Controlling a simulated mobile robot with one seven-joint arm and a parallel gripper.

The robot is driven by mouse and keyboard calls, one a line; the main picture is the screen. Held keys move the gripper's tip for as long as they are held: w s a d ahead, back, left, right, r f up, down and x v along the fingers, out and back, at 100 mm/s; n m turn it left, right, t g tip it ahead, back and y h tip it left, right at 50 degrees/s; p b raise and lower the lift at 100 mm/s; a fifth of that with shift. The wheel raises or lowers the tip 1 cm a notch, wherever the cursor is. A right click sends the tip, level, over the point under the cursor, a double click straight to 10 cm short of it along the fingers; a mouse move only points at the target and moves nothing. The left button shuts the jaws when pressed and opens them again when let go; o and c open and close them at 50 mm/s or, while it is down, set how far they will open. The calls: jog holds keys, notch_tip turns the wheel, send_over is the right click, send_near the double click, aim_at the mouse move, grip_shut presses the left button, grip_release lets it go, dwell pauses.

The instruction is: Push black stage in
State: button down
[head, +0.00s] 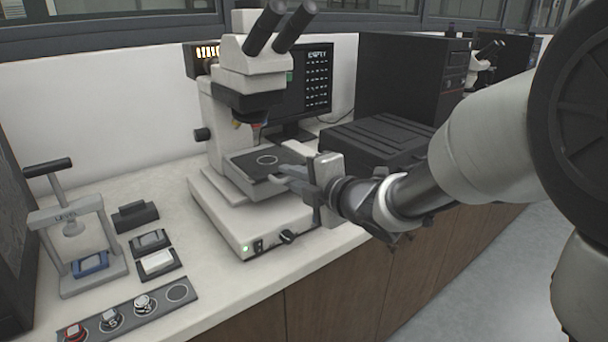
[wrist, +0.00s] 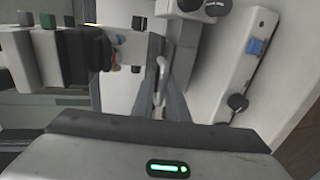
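The black stage (head: 262,158) is the dark plate with a light ring mark on the microscope (head: 222,115), under its lens turret. It juts out over the white base. My gripper (head: 281,172) is at the stage's front right side, its fingers pointing left across or beside the plate's edge. I cannot tell whether they touch it. In the wrist view the two grey fingers (wrist: 163,72) run close together, with a narrow pale strip showing between them. Whether they are shut is unclear. Part of the stage is hidden behind the fingers.
The microscope base carries a switch and a black knob (head: 288,236). A hand press (head: 75,235) holding a blue piece, small dark blocks and a strip tray (head: 128,311) stand at left. A monitor (head: 304,90) and black boxes stand behind. The counter's front edge is near.

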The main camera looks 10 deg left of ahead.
aim_at(272, 165)
jog(key=shift+w+a+f, duration=0.25)
jog(key=shift+f, duration=0.05)
jog(key=x, duration=0.1)
jog(key=b+x, duration=0.1)
jog(key=x, duration=0.1)
jog(key=shift+w+a+r, duration=0.2)
jog(key=shift+a+r, duration=0.05)
jog(key=shift+r, duration=0.05)
jog(key=c, duration=1.8)
grip_release()
jog(key=shift+c, duration=0.2)
jog(key=shift+r, duration=0.1)
